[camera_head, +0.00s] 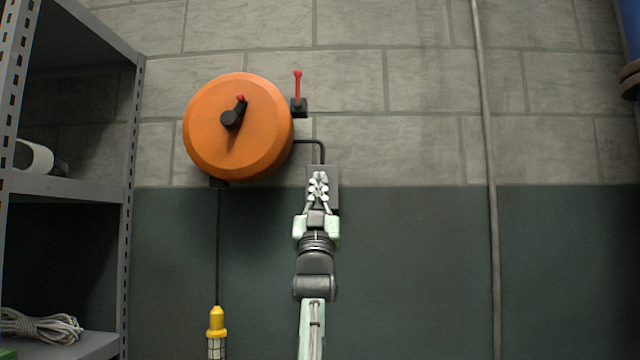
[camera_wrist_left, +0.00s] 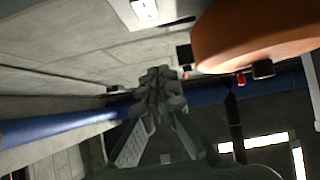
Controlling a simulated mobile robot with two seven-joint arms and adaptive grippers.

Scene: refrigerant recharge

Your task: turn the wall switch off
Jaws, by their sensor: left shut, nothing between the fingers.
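The wall switch is a grey plate (camera_head: 332,178) on the wall, right of the orange reel, with a black cable running to it. My left gripper (camera_head: 318,182) is in front of it and hides most of it, including the switch's position. In the left wrist view, the plate with its white part (camera_wrist_left: 145,11) shows at the top edge, apart from the fingertips. My left gripper (camera_wrist_left: 160,78) is shut and empty there. Whether it touches the switch cannot be told from the head view. My right gripper is not in view.
The round orange reel (camera_head: 238,128) with a black crank sticks out of the wall close left. A red lever (camera_head: 298,87) stands beside it. A yellow lamp (camera_head: 216,324) hangs below. A grey shelf (camera_head: 132,200) stands at left. A conduit (camera_head: 486,130) runs down the wall at right.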

